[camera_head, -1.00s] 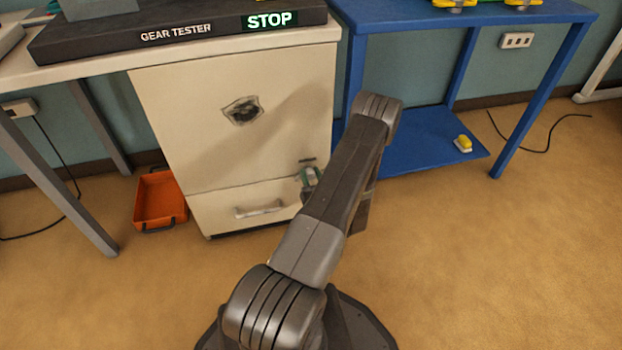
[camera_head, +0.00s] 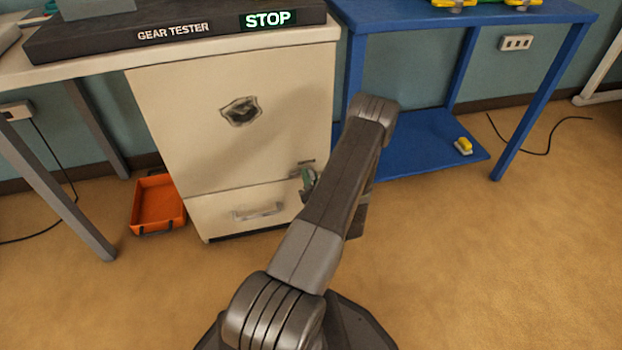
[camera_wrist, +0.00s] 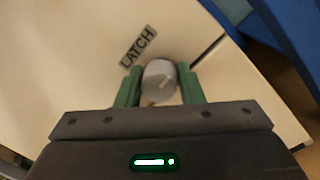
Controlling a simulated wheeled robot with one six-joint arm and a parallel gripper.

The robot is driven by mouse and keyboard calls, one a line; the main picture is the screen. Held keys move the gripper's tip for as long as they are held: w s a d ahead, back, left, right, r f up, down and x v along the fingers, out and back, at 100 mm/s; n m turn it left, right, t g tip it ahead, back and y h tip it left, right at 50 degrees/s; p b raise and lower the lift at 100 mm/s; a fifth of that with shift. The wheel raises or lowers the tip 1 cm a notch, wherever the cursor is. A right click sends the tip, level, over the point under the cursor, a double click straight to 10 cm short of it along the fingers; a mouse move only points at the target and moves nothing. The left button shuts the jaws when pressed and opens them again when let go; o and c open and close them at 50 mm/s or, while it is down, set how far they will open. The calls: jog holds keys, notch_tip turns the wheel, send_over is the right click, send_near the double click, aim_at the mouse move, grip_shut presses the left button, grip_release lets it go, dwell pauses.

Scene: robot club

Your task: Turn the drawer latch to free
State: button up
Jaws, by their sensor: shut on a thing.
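The drawer latch (camera_wrist: 159,82) is a round grey knob on the cream cabinet front, seen in the wrist view below a label reading LATCH (camera_wrist: 137,47). My gripper (camera_wrist: 160,88) has its two green fingers on either side of the knob and is shut on it. In the head view my gripper (camera_head: 308,182) shows only in part beside the arm, and the latch is mostly hidden there. The drawer (camera_head: 230,214) with its pale handle (camera_head: 258,211) is closed at the bottom of the cabinet.
The cabinet (camera_head: 190,130) stands under the gear tester (camera_head: 170,32), whose sign reads STOP. An orange tray (camera_head: 158,203) lies on the floor to the left. A blue table (camera_head: 430,140) with a lower shelf stands to the right.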

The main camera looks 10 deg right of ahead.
jog(key=shift+s+a+f, duration=0.1)
jog(key=shift+f, duration=0.05)
dwell(0.3)
jog(key=o, duration=1)
jog(key=shift+c, duration=0.2)
jog(key=s+f+p, duration=0.1)
jog(key=s+p, duration=0.2)
jog(key=s, duration=1)
jog(key=shift+s+d, duration=0.25)
jog(key=shift+s, duration=0.1)
jog(key=shift+w+f, duration=0.1)
jog(key=w+b, duration=0.1)
jog(key=w, duration=0.3)
jog(key=w+r+b, duration=0.1)
jog(key=w, duration=0.4)
jog(key=w+b, duration=0.1)
jog(key=w, duration=0.3)
jog(key=shift+w+a+r, duration=0.2)
jog(key=shift+w, duration=0.15)
